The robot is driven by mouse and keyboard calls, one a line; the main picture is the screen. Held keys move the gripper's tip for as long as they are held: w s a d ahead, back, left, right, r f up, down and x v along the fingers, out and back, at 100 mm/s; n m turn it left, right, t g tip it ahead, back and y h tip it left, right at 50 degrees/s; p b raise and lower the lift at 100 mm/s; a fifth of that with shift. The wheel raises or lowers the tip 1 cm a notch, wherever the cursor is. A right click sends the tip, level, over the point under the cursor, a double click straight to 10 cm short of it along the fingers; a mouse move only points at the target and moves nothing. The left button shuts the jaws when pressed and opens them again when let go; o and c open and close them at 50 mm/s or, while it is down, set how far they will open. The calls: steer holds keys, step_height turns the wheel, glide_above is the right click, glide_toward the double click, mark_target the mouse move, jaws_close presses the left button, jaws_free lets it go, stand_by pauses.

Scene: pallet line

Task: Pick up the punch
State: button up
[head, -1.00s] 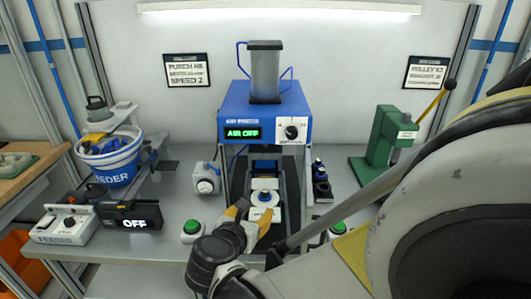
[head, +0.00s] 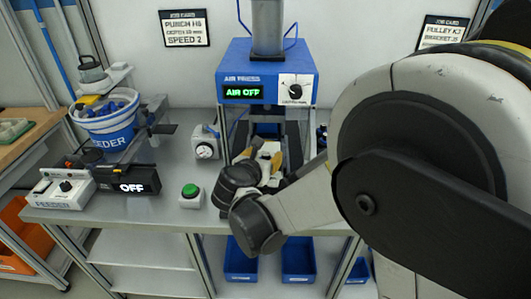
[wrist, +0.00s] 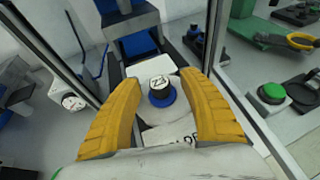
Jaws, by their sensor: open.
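A short round dark piece with a marked white top (wrist: 160,82) stands upright in a blue collar (wrist: 162,98) on the white fixture (wrist: 158,66) under the press; I take it as the punch. My gripper (wrist: 160,92) is open, its yellow fingers on either side of this piece with gaps showing; I cannot tell their height above it. In the head view my gripper (head: 268,158) reaches into the press front, and my arm hides the piece. Small dark-and-blue pieces stand in a rack (wrist: 194,40) right of the press.
The blue press (head: 265,72) reads AIR OFF, and its uprights stand close on both sides of my gripper. A green button (head: 191,191), a feeder bucket (head: 107,128) and an OFF display box (head: 130,185) are to the left. A green hand press (wrist: 262,28) is at the right.

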steer(key=shift+w+f, duration=0.1)
steer(key=shift+w, duration=0.2)
steer(key=shift+c, duration=0.3)
steer(key=shift+s, duration=0.1)
jaws_close()
